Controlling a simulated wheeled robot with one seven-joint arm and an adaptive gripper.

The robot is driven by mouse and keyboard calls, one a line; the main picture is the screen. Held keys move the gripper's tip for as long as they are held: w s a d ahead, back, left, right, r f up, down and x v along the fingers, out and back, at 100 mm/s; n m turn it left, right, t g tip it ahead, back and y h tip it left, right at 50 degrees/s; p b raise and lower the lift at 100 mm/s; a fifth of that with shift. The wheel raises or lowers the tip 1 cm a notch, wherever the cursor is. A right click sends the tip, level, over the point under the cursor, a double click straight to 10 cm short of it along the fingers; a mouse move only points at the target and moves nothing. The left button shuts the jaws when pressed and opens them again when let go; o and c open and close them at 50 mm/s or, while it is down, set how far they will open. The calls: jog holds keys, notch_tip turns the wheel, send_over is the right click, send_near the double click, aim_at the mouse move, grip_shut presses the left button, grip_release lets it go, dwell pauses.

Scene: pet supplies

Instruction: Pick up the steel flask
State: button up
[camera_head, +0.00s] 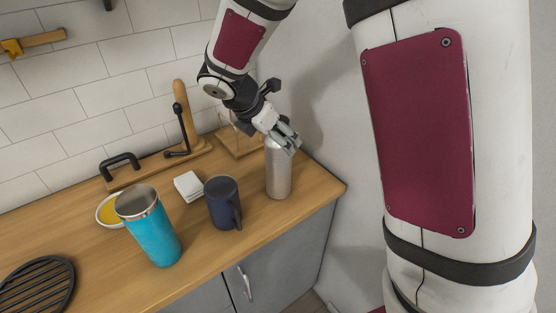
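The steel flask (278,175) is a silver cylinder standing upright on the wooden counter, near its right end. My gripper (284,140) is at the top of the flask, reaching down from above. Its fingers overlap the flask's upper end and hide the neck or cap. The fingers look spread around the top, but I cannot tell whether they touch it or grip it. The flask's base appears to rest on the counter.
A dark blue mug (223,203) stands left of the flask, with a turquoise tumbler (150,230) farther left. White folded cloths or blocks (188,186), a yellow-filled bowl (110,210), a black round grate (38,285) and a wooden stand (240,142) are also on the counter (215,245). A wall rises at right.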

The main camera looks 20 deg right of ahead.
jog(key=shift+x, duration=1.25)
grip_shut()
jog(key=shift+r, duration=0.15)
